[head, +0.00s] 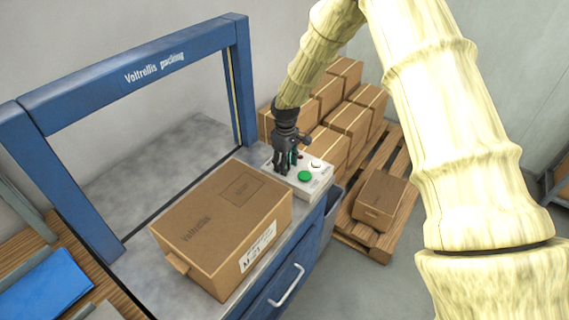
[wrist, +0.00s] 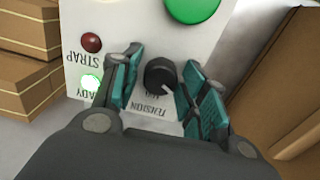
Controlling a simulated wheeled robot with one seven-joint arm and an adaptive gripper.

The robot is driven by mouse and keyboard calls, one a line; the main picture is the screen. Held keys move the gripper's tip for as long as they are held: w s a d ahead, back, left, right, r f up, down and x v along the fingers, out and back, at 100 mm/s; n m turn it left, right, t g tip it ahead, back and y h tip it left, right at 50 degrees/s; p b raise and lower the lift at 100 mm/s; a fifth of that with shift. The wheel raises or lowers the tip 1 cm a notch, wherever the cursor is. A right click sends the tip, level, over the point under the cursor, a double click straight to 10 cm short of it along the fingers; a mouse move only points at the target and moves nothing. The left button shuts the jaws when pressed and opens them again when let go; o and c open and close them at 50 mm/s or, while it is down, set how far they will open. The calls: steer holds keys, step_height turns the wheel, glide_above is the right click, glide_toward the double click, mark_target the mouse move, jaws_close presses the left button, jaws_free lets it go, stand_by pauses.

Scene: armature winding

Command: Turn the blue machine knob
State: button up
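The blue machine (head: 240,85) is a strapping frame over a metal table. Its pale control panel (head: 318,184) sits at the table's far right corner; it also shows in the wrist view (wrist: 215,40). The knob (wrist: 160,77) is black and round with a white pointer mark, above the upside-down word TENSION. My gripper (head: 285,168) points down over the panel and hides the knob in the head view. In the wrist view my gripper (wrist: 162,62) has one teal-padded finger on each side of the knob. Narrow gaps seem to show; contact is hard to judge.
A green button (wrist: 193,8), a dark red lamp (wrist: 91,43) and a lit green lamp (wrist: 90,82) are close to the fingers. A large cardboard box (head: 220,225) lies on the table beside the panel. Stacked boxes (head: 345,115) stand on a pallet (head: 362,238) behind.

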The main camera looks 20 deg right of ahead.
steer(key=shift+o, duration=0.8)
steer(key=shift+d, duration=0.25)
steer(key=shift+a+r, duration=0.2)
steer(key=shift+a, duration=0.15)
step_height(320, 180, up, 12)
steer(key=shift+d+f, duration=0.2)
steer(key=shift+d, duration=0.05)
steer(key=shift+d, duration=0.1)
